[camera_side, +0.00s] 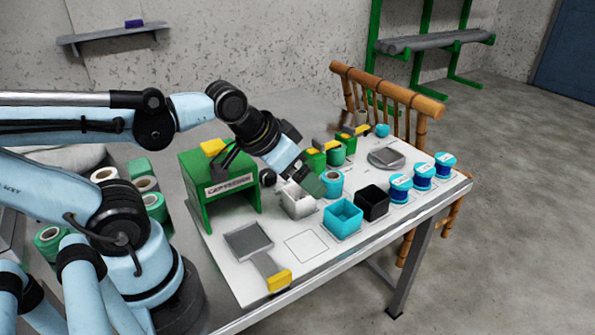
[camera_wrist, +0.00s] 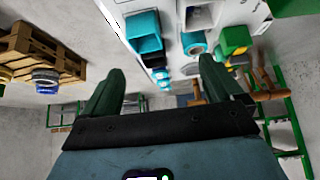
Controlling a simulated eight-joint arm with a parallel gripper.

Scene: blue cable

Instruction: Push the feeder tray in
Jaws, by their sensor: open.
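The feeder tray (camera_side: 248,241) is a flat grey plate with a yellow handle (camera_side: 279,280) at its near end. It lies on the white table in front of the green feeder housing (camera_side: 218,188), pulled out toward the near table edge. The housing has a label on its front and a yellow block on top. My gripper (camera_side: 312,187) is open above the table, right of the housing and near the white bin, apart from the tray. In the wrist view, my gripper (camera_wrist: 160,80) shows two spread green fingers with nothing between them. The tray is not recognisable in that view.
A white bin (camera_side: 297,201), a cyan bin (camera_side: 343,218) and a black bin (camera_side: 372,203) stand right of the tray. Blue spools (camera_side: 400,189) line the right edge. Small green boxes with yellow tops and a chair (camera_side: 395,95) are behind. The outlined square near the tray is clear.

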